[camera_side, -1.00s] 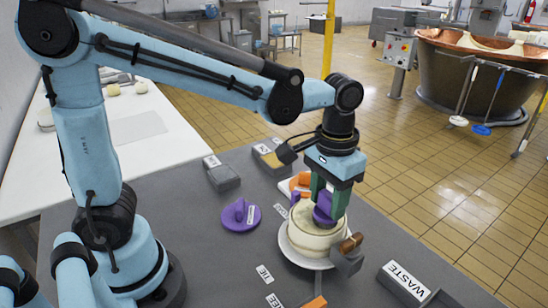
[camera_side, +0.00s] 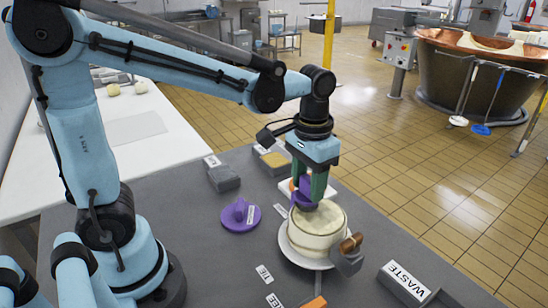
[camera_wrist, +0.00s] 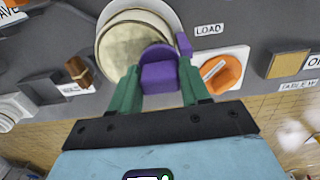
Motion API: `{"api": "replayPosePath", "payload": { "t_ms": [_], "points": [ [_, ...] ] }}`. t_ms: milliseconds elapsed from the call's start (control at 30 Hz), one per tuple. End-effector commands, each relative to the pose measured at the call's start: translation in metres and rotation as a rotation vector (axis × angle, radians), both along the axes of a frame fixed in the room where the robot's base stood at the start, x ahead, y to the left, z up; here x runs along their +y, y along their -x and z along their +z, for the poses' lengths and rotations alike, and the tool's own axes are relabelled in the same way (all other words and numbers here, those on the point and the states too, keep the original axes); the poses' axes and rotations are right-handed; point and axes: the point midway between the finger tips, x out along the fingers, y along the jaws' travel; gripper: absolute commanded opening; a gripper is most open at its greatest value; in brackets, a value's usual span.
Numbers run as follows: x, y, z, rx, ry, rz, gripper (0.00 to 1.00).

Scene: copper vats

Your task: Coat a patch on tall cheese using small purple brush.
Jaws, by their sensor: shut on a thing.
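The tall cheese (camera_side: 317,228) is a pale round block with a wide top, standing on a white plate (camera_side: 290,253). It also shows in the wrist view (camera_wrist: 118,45). My gripper (camera_side: 308,196) has green fingers and is shut on the small purple brush (camera_wrist: 160,76). The brush (camera_side: 304,192) is at the far-left rim of the cheese top. In the wrist view its round end overlaps the rim of the cheese top. I cannot tell whether it touches the cheese. No coated patch can be made out on the visible top.
A purple disc with a knob (camera_side: 240,215) lies left of the plate. An orange part on a white base (camera_wrist: 222,71) is beside the cheese. A wooden-handled tool (camera_side: 349,245) rests in a grey holder at front right. A grey WASTE tray (camera_side: 405,283) stands further right.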

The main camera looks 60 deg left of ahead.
Motion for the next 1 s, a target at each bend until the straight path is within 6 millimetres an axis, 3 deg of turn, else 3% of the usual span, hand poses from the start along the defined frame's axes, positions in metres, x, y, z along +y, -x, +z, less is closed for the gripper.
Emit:
{"api": "replayPosePath", "payload": {
  "t_ms": [733,1000],
  "points": [
    [-0.072,-0.001,0.0,0.0,0.002,-0.005,0.18],
    [-0.047,-0.001,-0.001,0.0,0.001,0.003,0.18]
  ]
}}
